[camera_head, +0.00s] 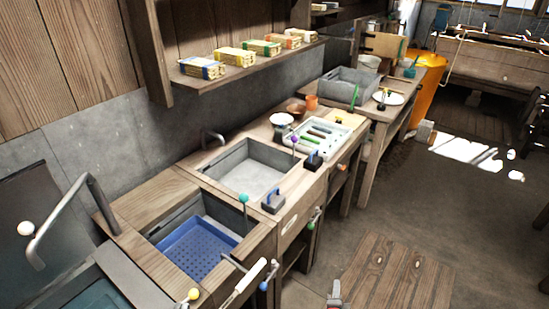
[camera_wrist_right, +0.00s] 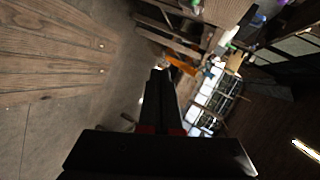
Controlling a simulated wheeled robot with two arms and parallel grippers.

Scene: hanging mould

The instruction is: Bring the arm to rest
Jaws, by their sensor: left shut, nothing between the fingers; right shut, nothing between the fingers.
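My right gripper (camera_wrist_right: 158,75) shows in the right wrist view as dark fingers pressed together, with small red parts near their base. It is shut and empty, with nothing touching its tips. It hangs in free air, with wooden boards (camera_wrist_right: 55,45) and the grey floor off to the left. In the head view a small grey and red part (camera_head: 335,293) shows at the bottom edge; I cannot tell which arm it belongs to. I cannot make out my left gripper in the head view.
A wooden bench with a blue perforated tray (camera_head: 195,250), a grey basin (camera_head: 250,170) and a slotted white tray (camera_head: 318,138) runs along the wall. A shelf (camera_head: 245,68) holds several banded bundles. An orange bin (camera_head: 428,85) stands behind. The floor (camera_head: 440,200) right of the bench is mostly clear.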

